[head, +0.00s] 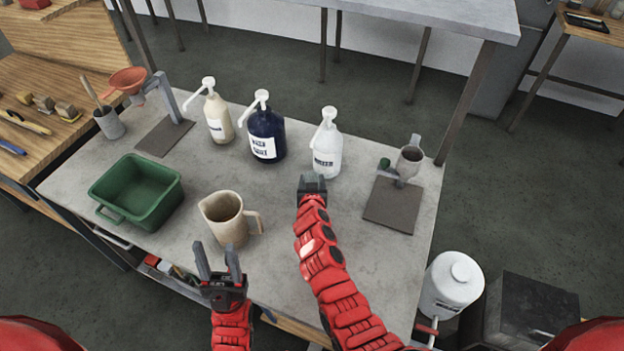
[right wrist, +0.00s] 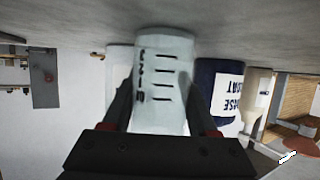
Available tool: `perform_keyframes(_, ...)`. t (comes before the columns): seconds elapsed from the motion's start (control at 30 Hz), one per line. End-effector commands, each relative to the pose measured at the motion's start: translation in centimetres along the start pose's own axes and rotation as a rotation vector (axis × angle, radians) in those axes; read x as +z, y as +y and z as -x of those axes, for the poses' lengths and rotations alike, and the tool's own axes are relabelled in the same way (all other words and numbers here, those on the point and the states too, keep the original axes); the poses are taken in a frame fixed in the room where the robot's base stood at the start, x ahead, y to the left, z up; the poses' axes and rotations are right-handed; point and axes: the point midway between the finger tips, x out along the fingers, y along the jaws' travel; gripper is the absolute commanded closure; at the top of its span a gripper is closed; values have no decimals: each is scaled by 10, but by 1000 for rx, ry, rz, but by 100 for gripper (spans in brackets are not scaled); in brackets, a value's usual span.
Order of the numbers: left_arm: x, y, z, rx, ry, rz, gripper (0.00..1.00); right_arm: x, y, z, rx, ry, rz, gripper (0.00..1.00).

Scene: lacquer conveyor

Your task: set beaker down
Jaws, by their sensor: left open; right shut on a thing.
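My right gripper (head: 312,190) is shut on a pale beaker (right wrist: 163,85) with dark graduation marks. The beaker stands between both fingers in the right wrist view, which shows the table upside down at the top. Its base end is close to the table top; I cannot tell if it touches. In the head view the beaker is mostly hidden by my gripper, in front of the white pump bottle (head: 326,150). My left gripper (head: 218,262) is open and empty at the table's front edge, just below the beige jug (head: 226,222).
The grey table (head: 285,225) also holds a navy pump bottle (head: 265,135), a cream pump bottle (head: 217,118), a green tub (head: 135,190), and a stand with a grey cup (head: 409,163) on the right. An orange funnel (head: 127,80) hangs at the left. Bare table lies right of the jug.

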Motion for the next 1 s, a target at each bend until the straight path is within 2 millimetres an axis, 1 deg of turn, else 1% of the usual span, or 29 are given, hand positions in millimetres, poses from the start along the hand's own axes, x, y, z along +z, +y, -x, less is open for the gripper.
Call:
perform_keyframes(0.17, 0, 0, 0, 0, 0, 0, 50, -1, 0, 0, 0, 1, 0, 100)
perform_keyframes(0.33, 1, 0, 6, 0, 0, 0, 50, 4, 0, -2, 0, 2, 0, 100)
perform_keyframes(0.37, 1, 0, 4, 0, 0, 0, 50, 2, 0, -1, 0, 2, 0, 35)
perform_keyframes(0.4, 1, 0, 4, 0, 0, 0, 50, 2, 0, -1, 0, 2, 0, 28)
perform_keyframes(0.5, 1, 0, 4, 0, 0, 0, 50, 2, 0, -1, 0, 2, 0, 11)
perform_keyframes(0.77, 1, 0, 4, 0, 0, 0, 50, 1, 0, -1, 0, 1, 0, 11)
perform_keyframes(0.87, 0, 0, -1, 0, 0, 0, 50, -3, 0, 1, -1, 1, 0, 11)
perform_keyframes(1.0, 0, 0, 1, 0, 0, 0, 50, -1, -1, 10, -1, 3, -1, 11)
